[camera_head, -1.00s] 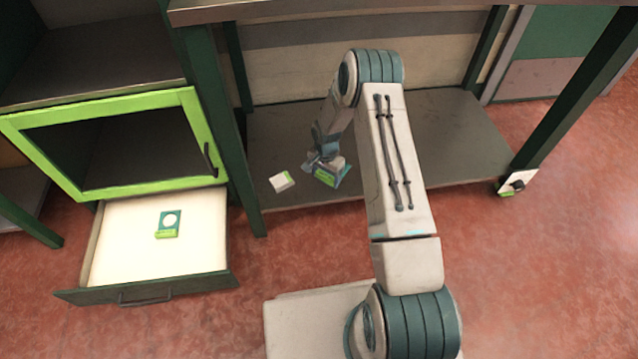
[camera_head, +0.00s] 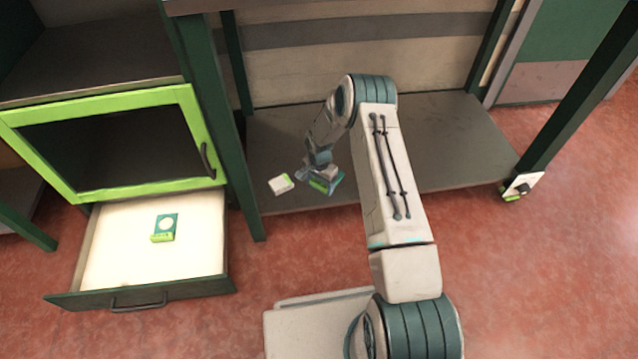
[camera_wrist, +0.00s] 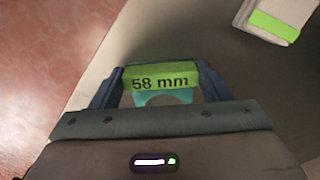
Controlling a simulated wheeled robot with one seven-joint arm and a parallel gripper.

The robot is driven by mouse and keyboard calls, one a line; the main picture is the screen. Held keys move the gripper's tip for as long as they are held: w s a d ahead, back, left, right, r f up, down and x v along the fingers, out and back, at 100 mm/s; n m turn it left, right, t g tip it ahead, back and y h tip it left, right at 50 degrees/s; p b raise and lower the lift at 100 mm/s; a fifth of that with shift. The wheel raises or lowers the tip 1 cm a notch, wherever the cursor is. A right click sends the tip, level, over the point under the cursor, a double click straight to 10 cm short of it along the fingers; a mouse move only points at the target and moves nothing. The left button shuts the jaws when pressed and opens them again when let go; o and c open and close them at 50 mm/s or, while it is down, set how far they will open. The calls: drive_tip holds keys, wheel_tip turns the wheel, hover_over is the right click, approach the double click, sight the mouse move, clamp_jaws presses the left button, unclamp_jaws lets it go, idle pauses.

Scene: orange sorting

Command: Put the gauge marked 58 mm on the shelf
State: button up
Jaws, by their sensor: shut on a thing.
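The gauge marked 58 mm (camera_wrist: 160,84) is between the two fingers of my gripper (camera_wrist: 158,92) in the wrist view. Its green label faces the camera and reads "58 mm"; a teal part with a pale round shape shows below it. In the head view my gripper (camera_head: 316,176) is shut on the gauge (camera_head: 326,184), over the grey low shelf (camera_head: 440,140) near its front left part. Whether the gauge touches the shelf surface I cannot tell.
A white block with a green edge (camera_head: 281,184) lies on the shelf just left of my gripper, also in the wrist view (camera_wrist: 275,20). Another green and teal gauge (camera_head: 164,227) lies in the open drawer (camera_head: 110,270). A green table leg (camera_head: 235,150) stands left of the shelf.

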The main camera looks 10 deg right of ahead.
drive_tip(key=o, duration=1)
drive_tip(key=shift+c, duration=0.2)
drive_tip(key=s+d+r+n+p, duration=0.1)
drive_tip(key=s+r+p, duration=0.15)
drive_tip(key=r, duration=1.05)
drive_tip(key=s+r+n+p, duration=0.1)
drive_tip(key=r+p, duration=0.2)
drive_tip(key=r, duration=0.9)
drive_tip(key=s+d+r+n, duration=0.1)
drive_tip(key=s+r+n, duration=0.2)
drive_tip(key=s+r, duration=0.7)
drive_tip(key=s+r+n, duration=0.2)
drive_tip(key=s+r, duration=0.3)
drive_tip(key=s, duration=0.5)
drive_tip(key=s+r+n+t, duration=0.1)
drive_tip(key=s+r+n, duration=0.1)
drive_tip(key=s+r, duration=0.4)
drive_tip(key=s, duration=0.3)
drive_tip(key=shift+s+d+r, duration=0.15)
drive_tip(key=shift+s+d, duration=0.2)
drive_tip(key=shift+s, duration=0.05)
